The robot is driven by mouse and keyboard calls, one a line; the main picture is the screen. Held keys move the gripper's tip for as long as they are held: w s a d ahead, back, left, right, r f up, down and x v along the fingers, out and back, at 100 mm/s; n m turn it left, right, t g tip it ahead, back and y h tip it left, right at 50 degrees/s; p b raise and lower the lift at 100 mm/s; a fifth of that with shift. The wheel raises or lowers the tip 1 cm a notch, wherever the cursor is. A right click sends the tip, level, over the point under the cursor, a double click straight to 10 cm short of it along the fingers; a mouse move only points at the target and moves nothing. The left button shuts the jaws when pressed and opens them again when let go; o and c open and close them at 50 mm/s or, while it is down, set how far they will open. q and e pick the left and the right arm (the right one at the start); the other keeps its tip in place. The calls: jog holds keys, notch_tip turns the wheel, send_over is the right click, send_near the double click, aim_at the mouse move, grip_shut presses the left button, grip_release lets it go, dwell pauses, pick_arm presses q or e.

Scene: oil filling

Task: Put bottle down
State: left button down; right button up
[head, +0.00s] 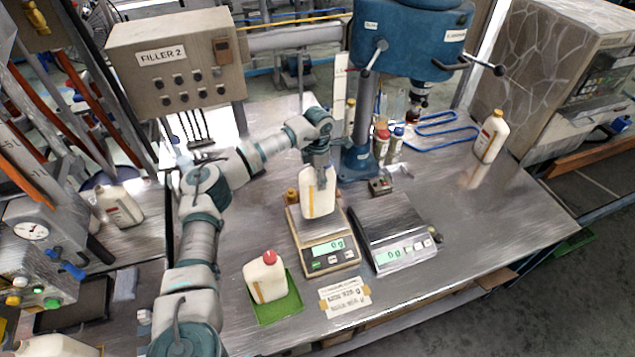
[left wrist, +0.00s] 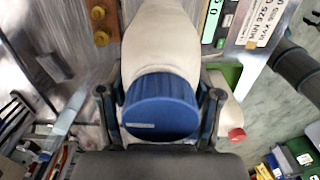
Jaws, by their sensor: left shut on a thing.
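My left gripper (head: 322,178) is shut on a cream bottle (head: 318,204), pointing down at its top end. In the left wrist view, the fingers (left wrist: 160,108) sit either side of the bottle's blue cap (left wrist: 162,100), and the cream body (left wrist: 165,40) stretches away beyond it. The bottle is roughly upright over the left scale (head: 333,261), whose display reads 0 g. I cannot tell whether its base touches the pan. My right gripper is not in view.
A red-capped bottle (head: 265,279) stands on a green tray (head: 284,306) at front left. A second scale (head: 397,236) is on the right, with an empty pan. Another bottle (head: 491,137) stands at back right. The metal table (head: 480,225) is clear on the right.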

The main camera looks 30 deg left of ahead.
pick_arm(q)
notch_tip(320, 180, down, 3)
jog(key=shift+f+p, duration=0.1)
jog(key=shift+p, duration=0.3)
jog(key=shift+c, duration=1.1)
grip_release()
jog(key=shift+s, duration=0.1)
notch_tip(320, 180, up, 12)
jog(key=shift+b, duration=0.9)
jog(key=shift+f, duration=0.1)
